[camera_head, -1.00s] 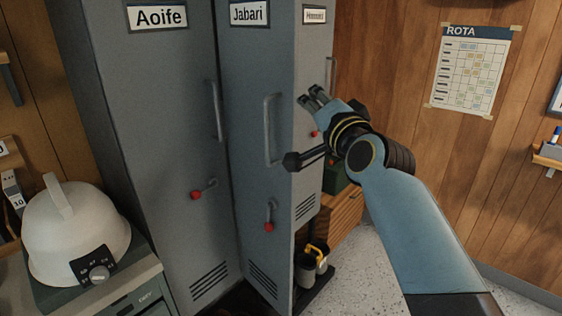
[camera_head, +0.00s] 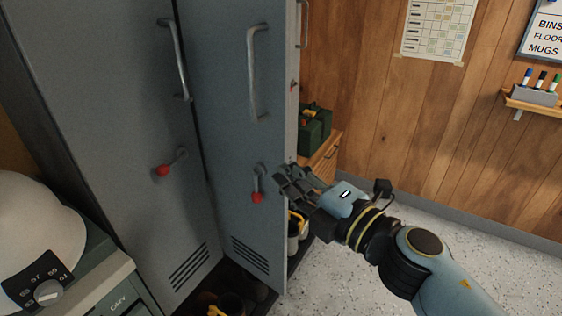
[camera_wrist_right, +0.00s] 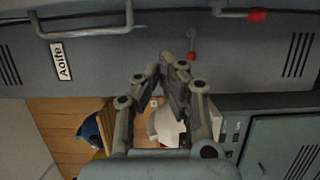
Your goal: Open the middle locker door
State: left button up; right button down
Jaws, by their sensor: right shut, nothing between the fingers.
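The middle locker door (camera_head: 225,110) stands partly open, its right edge swung out towards me. It bears a long bar handle (camera_head: 254,75) and, lower down, a small lever with a red knob (camera_head: 257,197). My right gripper (camera_head: 283,181) is shut and empty. In the head view it overlaps the door's free edge at about lever height; I cannot tell whether it touches. In the right wrist view its fingers (camera_wrist_right: 165,78) are close together, with the Aoife door (camera_wrist_right: 110,72) beyond them. My left gripper is not in view.
The Aoife door (camera_head: 90,130) stands left of the middle door. A green box (camera_head: 314,128) and a container with a yellow handle (camera_head: 293,235) are right of the door. Speckled floor (camera_head: 340,275) is clear at right.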

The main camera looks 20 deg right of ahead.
aim_at(271, 143)
jog(key=w, duration=1)
jog(key=shift+a, duration=0.4)
jog(key=shift+w+d, duration=0.25)
jog(key=shift+d, duration=0.3)
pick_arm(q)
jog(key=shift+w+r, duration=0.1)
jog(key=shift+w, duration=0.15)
